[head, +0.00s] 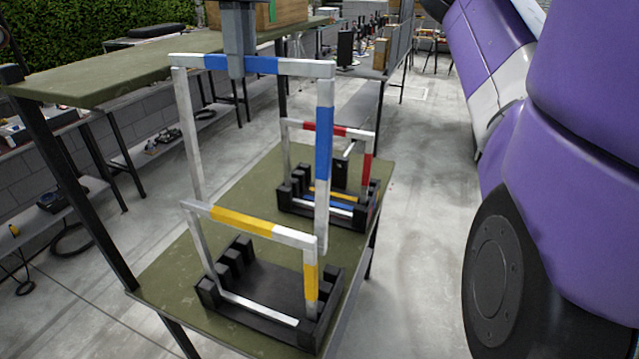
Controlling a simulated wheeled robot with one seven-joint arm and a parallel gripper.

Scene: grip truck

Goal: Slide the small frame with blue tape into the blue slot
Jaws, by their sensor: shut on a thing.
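My gripper (236,66) points down and is shut on the top bar of a pale metal frame with blue tape (324,150). The blue tape is on its top bar and right leg. The frame hangs upright above the olive table (160,275); its lower left part is hidden behind a yellow-taped frame, so I cannot see a bottom bar. Farther back, a black slotted rack (292,211) holds a red-taped frame (368,158). Blue-and-white (338,208) and yellow strips lie low in that rack, partly covered by the held frame's right leg.
A near black rack (222,300) holds the upright yellow-taped frame (243,219), with several notches beside it. A higher olive shelf (90,80) runs along the left on dark posts.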

